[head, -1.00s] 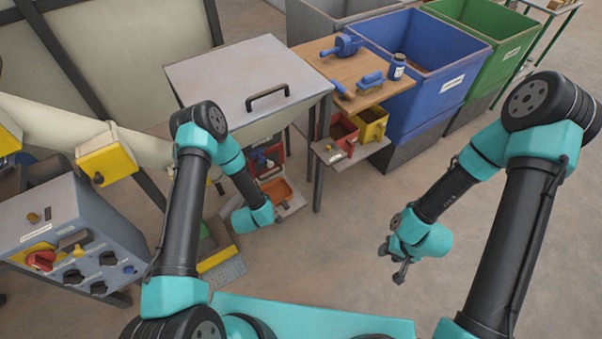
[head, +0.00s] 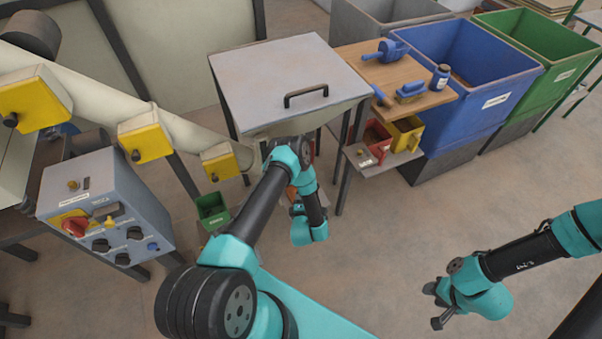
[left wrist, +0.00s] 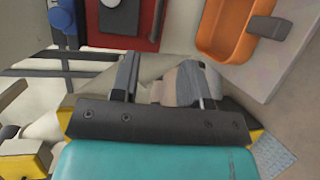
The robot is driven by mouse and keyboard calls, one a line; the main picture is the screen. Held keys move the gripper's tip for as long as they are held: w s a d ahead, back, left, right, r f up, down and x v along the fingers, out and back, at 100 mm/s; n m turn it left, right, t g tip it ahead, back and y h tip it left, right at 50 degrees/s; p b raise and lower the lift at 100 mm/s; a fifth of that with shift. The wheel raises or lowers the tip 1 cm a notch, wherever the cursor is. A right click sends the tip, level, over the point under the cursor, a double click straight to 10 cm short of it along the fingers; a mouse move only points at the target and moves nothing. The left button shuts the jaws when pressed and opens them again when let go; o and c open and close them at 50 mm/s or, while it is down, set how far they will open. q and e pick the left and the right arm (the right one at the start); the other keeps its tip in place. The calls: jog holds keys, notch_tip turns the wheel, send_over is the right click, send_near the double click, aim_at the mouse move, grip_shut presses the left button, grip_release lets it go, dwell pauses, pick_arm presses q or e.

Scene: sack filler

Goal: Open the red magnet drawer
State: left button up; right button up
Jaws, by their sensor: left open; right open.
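A red bin or drawer (head: 374,150) sits beside a yellow one (head: 405,135) on the low shelf under the wooden top in the head view. I cannot tell whether it is the magnet drawer. The left wrist view also shows a red panel (left wrist: 110,33) with blue and grey parts, and an orange tray (left wrist: 226,30). My left gripper (left wrist: 163,88) is open below these in that view, with a pale shape behind its fingers. In the head view my left arm largely hides it. My right gripper (head: 434,305) is open and empty above the floor at lower right.
A grey hopper with a handled lid (head: 285,80) stands behind my left arm. A control box (head: 105,215) and yellow boxes on a pipe (head: 145,138) are at left. A blue crate (head: 465,95) and a green crate (head: 545,55) stand at right. The middle floor is clear.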

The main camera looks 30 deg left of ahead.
pick_arm(q)
jog(key=x, duration=1.7)
jog(key=shift+w, duration=0.15)
grip_shut()
